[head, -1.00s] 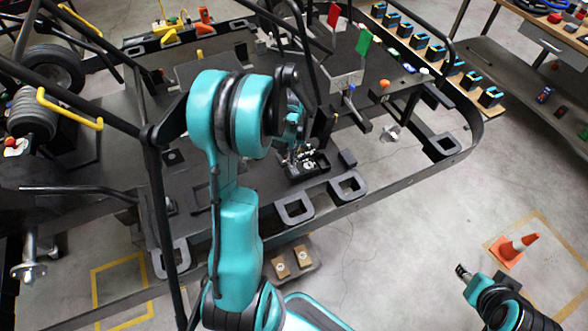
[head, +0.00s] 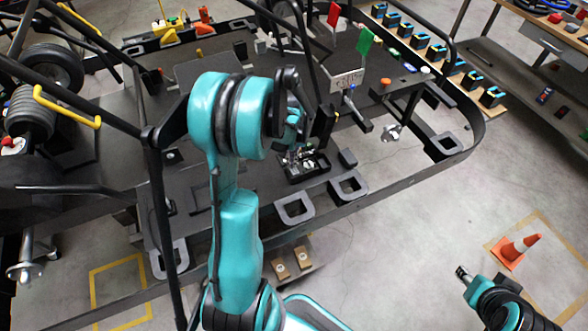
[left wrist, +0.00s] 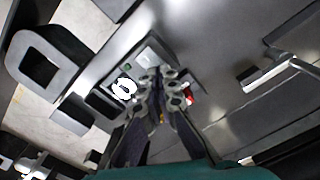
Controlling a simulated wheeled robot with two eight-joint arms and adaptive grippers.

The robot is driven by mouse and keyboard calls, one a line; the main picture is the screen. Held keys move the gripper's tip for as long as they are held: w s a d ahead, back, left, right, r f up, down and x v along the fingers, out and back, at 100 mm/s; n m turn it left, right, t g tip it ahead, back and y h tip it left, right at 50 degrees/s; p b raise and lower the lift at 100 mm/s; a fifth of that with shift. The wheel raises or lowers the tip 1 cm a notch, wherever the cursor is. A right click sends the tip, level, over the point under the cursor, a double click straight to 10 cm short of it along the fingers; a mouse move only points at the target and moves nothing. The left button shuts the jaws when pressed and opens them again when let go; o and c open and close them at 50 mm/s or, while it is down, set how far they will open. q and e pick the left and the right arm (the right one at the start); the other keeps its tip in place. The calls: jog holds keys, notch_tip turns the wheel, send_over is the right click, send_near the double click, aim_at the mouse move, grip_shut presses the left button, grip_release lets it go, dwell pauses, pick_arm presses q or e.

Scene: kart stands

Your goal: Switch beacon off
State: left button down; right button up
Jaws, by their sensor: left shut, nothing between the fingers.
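My left gripper (head: 294,156) reaches down over a small black tray-like box (head: 320,171) on the dark kart stand deck. In the left wrist view its fingers (left wrist: 160,78) are together and empty. They are over or beside a grey panel (left wrist: 146,54) with a small green spot (left wrist: 127,69). A bright white round part (left wrist: 124,89) is left of the fingers and a small red part (left wrist: 190,95) is right of them. I cannot tell which part is the beacon or its switch, or whether the fingers touch anything. My right gripper (head: 462,272) hangs over the floor, too small to judge.
Black frame tubes cross around my left arm. Black square loops (head: 296,208) line the deck's near edge. A red flag (head: 334,14), a green flag (head: 364,42) and a white sign (head: 347,80) stand behind. An orange cone (head: 518,247) stands on open floor at the right.

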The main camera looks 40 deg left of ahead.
pick_arm(q)
jog(key=shift+f, duration=0.2)
jog(key=shift+r+p, duration=2.25)
jog(key=shift+r, duration=1.35)
jog(key=shift+d, duration=0.1)
